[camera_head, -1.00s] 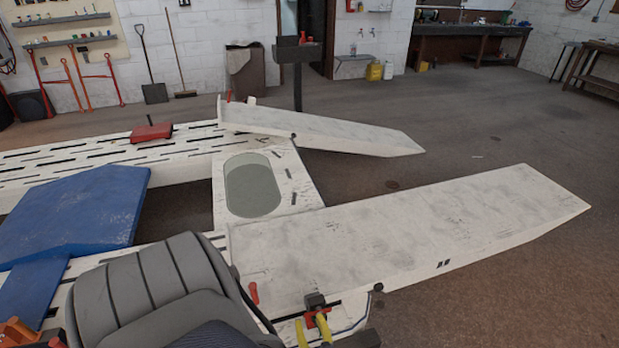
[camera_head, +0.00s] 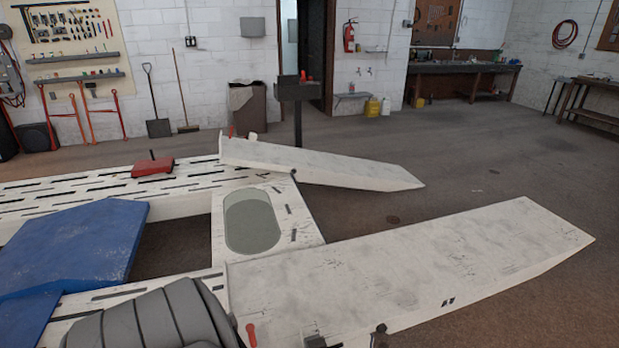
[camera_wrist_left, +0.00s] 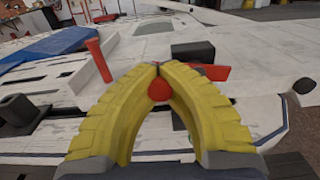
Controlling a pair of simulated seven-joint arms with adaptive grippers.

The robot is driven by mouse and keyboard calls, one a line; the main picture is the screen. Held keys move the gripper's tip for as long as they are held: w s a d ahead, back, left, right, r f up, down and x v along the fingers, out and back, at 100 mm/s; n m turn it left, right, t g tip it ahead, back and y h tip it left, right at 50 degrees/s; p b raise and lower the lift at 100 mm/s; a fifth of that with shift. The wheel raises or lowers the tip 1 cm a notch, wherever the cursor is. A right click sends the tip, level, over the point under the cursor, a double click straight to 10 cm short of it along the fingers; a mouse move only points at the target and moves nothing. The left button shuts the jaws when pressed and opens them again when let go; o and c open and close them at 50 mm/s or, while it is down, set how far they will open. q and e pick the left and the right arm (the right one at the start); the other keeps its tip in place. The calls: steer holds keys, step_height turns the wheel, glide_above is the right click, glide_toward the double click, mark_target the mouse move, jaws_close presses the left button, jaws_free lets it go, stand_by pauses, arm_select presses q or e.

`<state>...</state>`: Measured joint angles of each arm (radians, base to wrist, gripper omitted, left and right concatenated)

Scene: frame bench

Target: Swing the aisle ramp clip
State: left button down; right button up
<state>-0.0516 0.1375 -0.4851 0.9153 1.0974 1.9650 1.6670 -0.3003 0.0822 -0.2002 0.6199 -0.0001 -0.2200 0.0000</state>
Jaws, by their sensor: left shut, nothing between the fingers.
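The near white ramp (camera_head: 400,262) lies at the front right of the head view, its inner end against the slotted white frame. By that end a red peg-like handle (camera_head: 251,334) stands upright; it also shows in the left wrist view (camera_wrist_left: 98,60). In the wrist view a black block (camera_wrist_left: 192,50) with a red piece (camera_wrist_left: 212,72) sits just beyond my left gripper (camera_wrist_left: 157,66). The yellow fingers are shut tip to tip and hold nothing. A round red knob (camera_wrist_left: 160,89) shows in the gap below the tips; whether the fingers touch it is unclear. My right gripper is out of view.
A far white ramp (camera_head: 320,163) lies beyond an oval-recessed plate (camera_head: 300,230). A blue panel (camera_head: 95,235) and red block (camera_head: 153,167) are on the left. The floor at right is clear.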

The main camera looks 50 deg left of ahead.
arm_select(q)
steer(key=shift+r+m, duration=0.1)
steer(key=shift+m, duration=0.2)
steer(key=m, duration=0.1)
steer(key=r+m, duration=0.1)
steer(key=shift+w+d+m, duration=0.15)
steer(key=shift+m, duration=0.25)
steer(key=shift+w+d+r+m, duration=0.25)
steer(key=shift+w+r+m, duration=0.3)
steer(key=shift+m, duration=1.45)
steer(key=shift+w+d+r+m, duration=0.25)
steer(key=shift+w+m, duration=0.5)
steer(key=shift+m, duration=1.25)
steer(key=shift+w+d+r+m, duration=0.2)
steer(key=shift+w+r+m, duration=0.4)
steer(key=shift+m, duration=1.4)
steer(key=shift+w+f, duration=0.1)
steer(key=c, duration=1.2)
jaws_free()
steer(key=shift+a, duration=0.1)
